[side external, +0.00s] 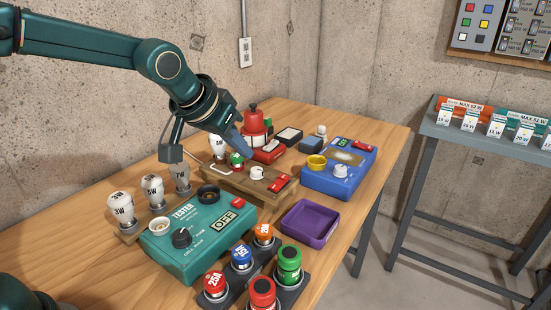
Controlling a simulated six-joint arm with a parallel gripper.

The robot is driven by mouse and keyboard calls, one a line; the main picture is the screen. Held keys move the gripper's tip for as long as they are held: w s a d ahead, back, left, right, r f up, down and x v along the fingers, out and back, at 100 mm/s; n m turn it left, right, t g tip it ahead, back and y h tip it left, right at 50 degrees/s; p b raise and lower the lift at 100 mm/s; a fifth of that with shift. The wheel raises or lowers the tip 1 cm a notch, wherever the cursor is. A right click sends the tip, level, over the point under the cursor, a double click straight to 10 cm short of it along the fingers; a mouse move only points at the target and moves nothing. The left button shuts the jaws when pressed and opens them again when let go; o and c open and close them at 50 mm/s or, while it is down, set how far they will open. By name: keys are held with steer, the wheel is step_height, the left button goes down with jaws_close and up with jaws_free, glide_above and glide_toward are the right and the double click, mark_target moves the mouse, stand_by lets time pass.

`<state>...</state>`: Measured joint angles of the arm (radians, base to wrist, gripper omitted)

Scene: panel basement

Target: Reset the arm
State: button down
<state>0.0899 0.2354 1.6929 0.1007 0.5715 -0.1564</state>
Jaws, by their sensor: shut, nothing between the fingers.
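My gripper (238,150) hangs at the end of my green arm, pointing down over the back of the wooden board (240,182). Its fingers are shut with nothing visible between them. The tips are close to a small green-topped piece (236,161) on the board; I cannot tell whether they touch it. A white bulb (218,148) stands just left of the fingers. A white socket (257,173) and a red switch (279,182) are on the board to the right.
A teal tester (195,245) reading OFF, a row of bulbs (152,188), a rack of coloured fuses (243,257), a purple tray (310,222), a blue box (340,175) and a red bottle-like item (254,122) crowd the table. Bare wood (385,140) shows at the right.

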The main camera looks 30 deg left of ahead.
steer(key=s+a+r+t, duration=0.1)
steer(key=s+a+r, duration=0.1)
steer(key=s+r, duration=0.6)
steer(key=s+f+g, duration=0.2)
steer(key=s+f, duration=0.7)
steer(key=s, duration=0.6)
steer(key=shift+a+f+g, duration=0.15)
steer(key=shift+f+g, duration=0.05)
steer(key=shift+g, duration=0.2)
